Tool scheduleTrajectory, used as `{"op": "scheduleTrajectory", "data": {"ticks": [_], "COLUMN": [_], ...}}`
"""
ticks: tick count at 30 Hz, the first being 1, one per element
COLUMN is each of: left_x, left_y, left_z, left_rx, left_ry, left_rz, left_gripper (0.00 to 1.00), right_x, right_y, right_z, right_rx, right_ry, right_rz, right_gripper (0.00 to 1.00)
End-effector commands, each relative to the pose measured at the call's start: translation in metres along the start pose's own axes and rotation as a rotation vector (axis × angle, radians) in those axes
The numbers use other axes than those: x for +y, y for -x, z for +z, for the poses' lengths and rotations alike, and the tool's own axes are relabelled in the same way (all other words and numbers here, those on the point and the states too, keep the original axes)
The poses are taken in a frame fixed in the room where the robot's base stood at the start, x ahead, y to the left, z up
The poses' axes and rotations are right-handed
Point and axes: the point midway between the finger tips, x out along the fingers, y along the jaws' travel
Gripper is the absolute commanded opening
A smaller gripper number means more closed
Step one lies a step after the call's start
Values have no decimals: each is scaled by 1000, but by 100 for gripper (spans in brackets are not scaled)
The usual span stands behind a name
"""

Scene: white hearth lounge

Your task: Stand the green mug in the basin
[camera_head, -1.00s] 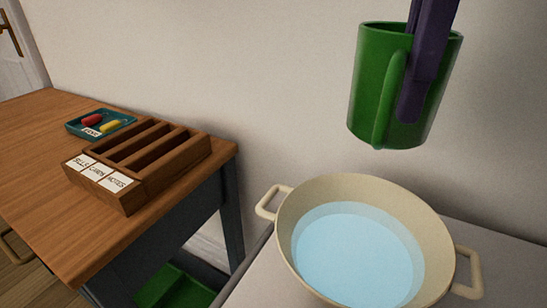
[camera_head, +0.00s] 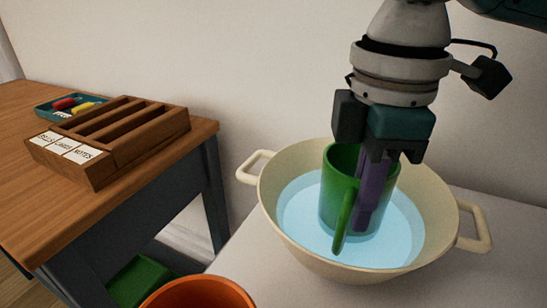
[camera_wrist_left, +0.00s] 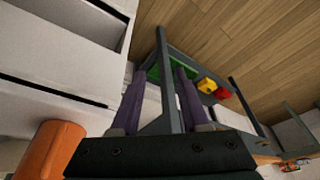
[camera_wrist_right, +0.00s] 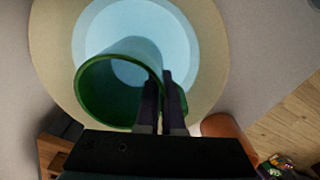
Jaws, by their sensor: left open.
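The green mug (camera_head: 336,190) is upright inside the cream two-handled basin (camera_head: 278,235), its lower part at the pale blue water. I cannot tell if its base touches the basin's bottom. My right gripper (camera_head: 370,195) points down and is shut on the mug's wall. In the right wrist view the mug (camera_wrist_right: 95,95) is seen from above, with the dark fingers (camera_wrist_right: 162,100) at its rim and the basin (camera_wrist_right: 50,50) around it. My left gripper (camera_wrist_left: 160,95) is open and empty, out of the head view.
The basin stands on a pale surface (camera_head: 235,230) against the wall. An orange round vessel (camera_head: 200,292) is at the bottom edge. On the wooden table (camera_head: 30,190) at left are a labelled wooden sorter (camera_head: 110,150) and a teal tray (camera_head: 45,112). A green bin (camera_head: 140,280) is below.

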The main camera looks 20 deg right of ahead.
Motion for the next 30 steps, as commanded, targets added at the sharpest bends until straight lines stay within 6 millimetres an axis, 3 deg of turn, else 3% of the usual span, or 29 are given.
{"op": "scheduleTrajectory", "data": {"ticks": [11,20,30], "left_x": [0,-2,-3], "left_y": [1,1,2], "left_z": [-1,-1,-1], "left_rx": [2,2,1], "left_ry": [0,-5,-9], "left_rz": [0,-5,-8], "left_gripper": [45,45,45], "right_x": [0,0,0], "right_y": [-3,-4,4], "right_z": [-1,0,-1], "right_rx": [2,1,2], "right_ry": [0,0,0], "right_rz": [2,1,2], "right_gripper": [0,34,34]}}
